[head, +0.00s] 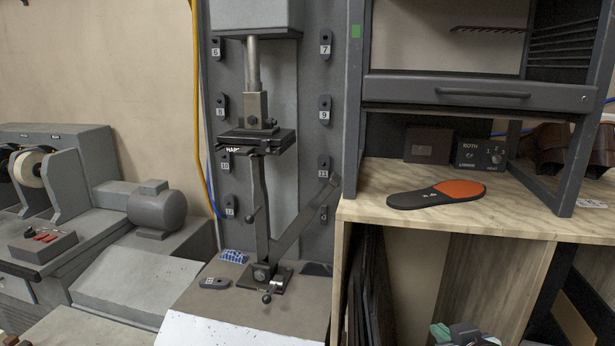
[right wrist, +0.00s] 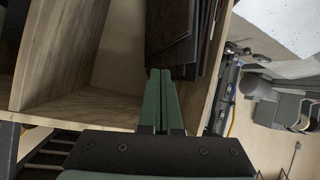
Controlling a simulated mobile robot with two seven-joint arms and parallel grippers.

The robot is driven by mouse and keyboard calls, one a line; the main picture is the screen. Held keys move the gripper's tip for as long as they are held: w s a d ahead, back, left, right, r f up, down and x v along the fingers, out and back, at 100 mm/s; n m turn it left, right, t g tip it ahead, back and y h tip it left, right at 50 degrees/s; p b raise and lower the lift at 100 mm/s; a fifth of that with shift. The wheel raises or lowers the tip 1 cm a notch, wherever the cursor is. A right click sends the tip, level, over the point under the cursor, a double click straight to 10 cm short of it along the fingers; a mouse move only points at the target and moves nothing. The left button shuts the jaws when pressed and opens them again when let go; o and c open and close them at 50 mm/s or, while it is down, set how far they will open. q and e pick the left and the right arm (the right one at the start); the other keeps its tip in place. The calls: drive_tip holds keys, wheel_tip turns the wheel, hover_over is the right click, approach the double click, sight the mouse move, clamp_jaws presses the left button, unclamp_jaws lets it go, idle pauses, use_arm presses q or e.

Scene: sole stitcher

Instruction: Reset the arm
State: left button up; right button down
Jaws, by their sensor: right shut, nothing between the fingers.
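My right gripper (head: 464,335) shows only partly at the bottom edge of the head view, low in front of the wooden bench. In the right wrist view its two green fingers (right wrist: 160,98) lie together, shut and empty, pointing toward the bench's open compartments. My left gripper is not in view. The stitcher (head: 258,145), a grey machine with a vertical post and a slanted lever, stands at the centre. A black and orange shoe sole (head: 437,194) lies flat on the wooden bench (head: 520,217), well above and apart from my right gripper.
A grey cabinet frame (head: 446,91) stands over the bench, with a small control box (head: 480,153) beneath it. Dark panels (head: 375,295) stand in the compartment below. A grinding machine (head: 60,180) with a motor is at left.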

drive_tip(key=s+a+f+g, duration=0.1)
drive_tip(key=s+f+g, duration=0.3)
drive_tip(key=s+f, duration=0.75)
drive_tip(key=s+a+f+g, duration=0.1)
drive_tip(key=s+f+g, duration=0.3)
drive_tip(key=s+f, duration=0.7)
drive_tip(key=a+f+t+y, duration=0.3)
drive_tip(key=a+f+t, duration=0.1)
drive_tip(key=f, duration=0.4)
drive_tip(key=shift+w+a+t, duration=0.15)
drive_tip(key=shift+w+t, duration=0.3)
drive_tip(key=shift+t, duration=0.05)
